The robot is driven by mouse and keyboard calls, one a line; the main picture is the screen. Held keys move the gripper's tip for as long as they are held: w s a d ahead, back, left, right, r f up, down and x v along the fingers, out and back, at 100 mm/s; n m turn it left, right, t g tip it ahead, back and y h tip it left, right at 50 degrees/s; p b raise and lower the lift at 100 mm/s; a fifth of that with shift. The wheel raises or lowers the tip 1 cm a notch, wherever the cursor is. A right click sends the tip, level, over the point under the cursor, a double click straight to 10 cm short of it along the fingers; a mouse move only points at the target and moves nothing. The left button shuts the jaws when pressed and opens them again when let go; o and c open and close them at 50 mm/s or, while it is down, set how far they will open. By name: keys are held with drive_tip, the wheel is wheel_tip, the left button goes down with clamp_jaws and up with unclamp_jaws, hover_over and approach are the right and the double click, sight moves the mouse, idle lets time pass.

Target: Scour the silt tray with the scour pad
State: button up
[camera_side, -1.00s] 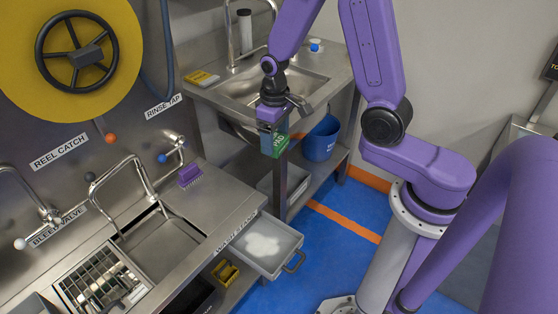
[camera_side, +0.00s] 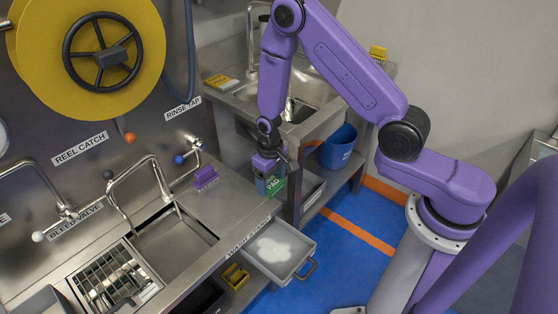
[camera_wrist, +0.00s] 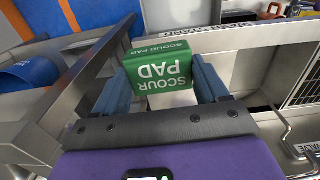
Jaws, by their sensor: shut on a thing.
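The scour pad (camera_side: 275,185) is a green block with white lettering. My gripper (camera_side: 268,178) is shut on it, with blue fingers on both sides of the pad in the wrist view (camera_wrist: 160,80). The silt tray (camera_side: 303,268) is a grey drawer with a handle, pulled out from under the wash stand counter. A pale patch of silt (camera_side: 272,248) lies on its floor. The pad is in the air, above and behind the tray in the side view, apart from it.
The wash stand counter (camera_side: 225,205) carries a purple brush (camera_side: 205,177) and a tap over a sink. A yellow caddy (camera_side: 235,276) sits below, left of the tray. A blue bucket (camera_side: 338,145) stands on the shelf behind. Blue floor (camera_side: 345,270) is open right of the tray.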

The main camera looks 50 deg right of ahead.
drive_tip(key=shift+s+a+f, duration=0.35)
drive_tip(key=shift+a+f, duration=0.1)
drive_tip(key=shift+f, duration=2.65)
drive_tip(key=shift+s+a+f, duration=0.4)
drive_tip(key=shift+a+f, duration=0.05)
drive_tip(key=shift+f, duration=2.6)
drive_tip(key=shift+s+a+f, duration=0.35)
drive_tip(key=shift+a+f, duration=0.1)
drive_tip(key=shift+f, duration=2.65)
drive_tip(key=shift+f, duration=1)
drive_tip(key=shift+a, duration=0.15)
